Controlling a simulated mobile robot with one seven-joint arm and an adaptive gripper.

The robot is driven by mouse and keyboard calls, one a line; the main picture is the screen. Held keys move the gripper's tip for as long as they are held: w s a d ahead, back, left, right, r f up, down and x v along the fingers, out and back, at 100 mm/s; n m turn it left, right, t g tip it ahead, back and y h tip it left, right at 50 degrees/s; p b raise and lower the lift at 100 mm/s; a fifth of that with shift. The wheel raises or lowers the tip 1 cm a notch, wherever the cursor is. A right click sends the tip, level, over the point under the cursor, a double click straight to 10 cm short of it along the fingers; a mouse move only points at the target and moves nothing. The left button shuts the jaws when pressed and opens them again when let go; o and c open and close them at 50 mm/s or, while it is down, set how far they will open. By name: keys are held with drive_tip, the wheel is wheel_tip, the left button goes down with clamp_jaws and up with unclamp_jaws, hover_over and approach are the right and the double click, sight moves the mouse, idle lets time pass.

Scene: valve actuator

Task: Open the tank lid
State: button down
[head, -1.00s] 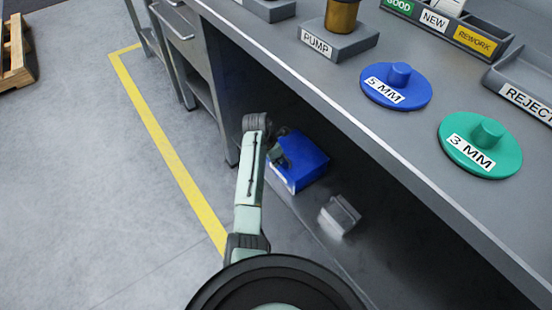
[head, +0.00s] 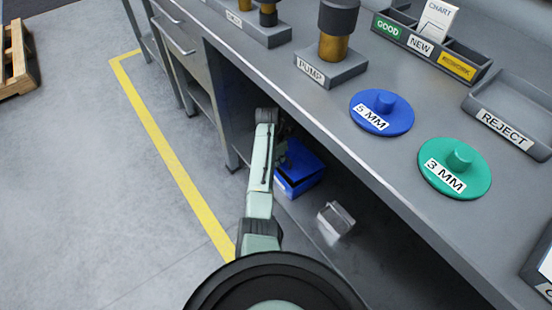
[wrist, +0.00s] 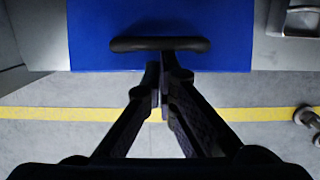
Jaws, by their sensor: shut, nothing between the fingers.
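The tank is a blue box (head: 291,187) on the shelf under the bench. Its blue lid (head: 304,160) looks tilted up in the head view, with a dark gap between it and the box's front. In the wrist view the blue lid (wrist: 100,25) fills the top middle and carries a dark bar handle (wrist: 125,44). My gripper (wrist: 164,68) is shut and empty, its fingertips at the lower edge of the handle. Whether they touch it is unclear. In the head view my arm and the shadow mostly hide the gripper.
A small grey container (head: 336,219) stands right of the tank, under the bench. The bench top (head: 330,115) overhangs both and holds a pump block (head: 331,68), a blue disc (head: 382,112) and a green disc (head: 455,167).

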drive_tip(key=w+d+r+p, duration=0.3)
drive_tip(key=w+d+r, duration=0.3)
drive_tip(key=d+r, duration=0.2)
drive_tip(key=shift+d+r, duration=0.3)
drive_tip(key=shift+r, duration=0.25)
drive_tip(key=shift+a, duration=0.15)
idle(0.8)
